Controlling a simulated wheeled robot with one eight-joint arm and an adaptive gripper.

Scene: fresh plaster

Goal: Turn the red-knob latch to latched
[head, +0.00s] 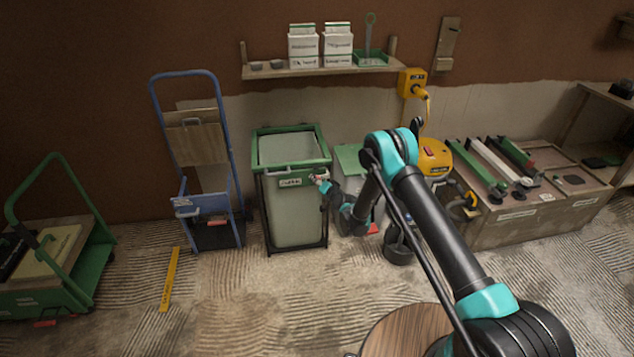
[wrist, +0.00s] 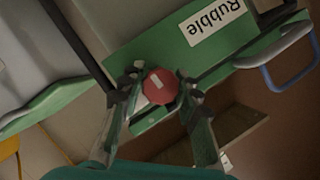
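The red knob (wrist: 161,86) of the latch shows near the middle of the wrist view, with a short white mark on its face, set at a slant. It sits by the edge of the green front panel (wrist: 190,52) labelled "Rubble". A pale latch piece lies partly hidden behind the knob. My gripper (wrist: 160,92) has one finger on each side of the knob, and both fingertips appear to touch it. In the head view my gripper (head: 318,181) is at the upper right front of the green-framed bin (head: 295,215) and hides most of the knob.
A blue hand truck (head: 235,150) stands left of the bin. A yellow-topped machine (head: 434,158) and a dark bucket (head: 398,245) are to the right. A shelf (head: 290,71) hangs above. A round wooden top (head: 395,335) is near my base. The floor before the bin is clear.

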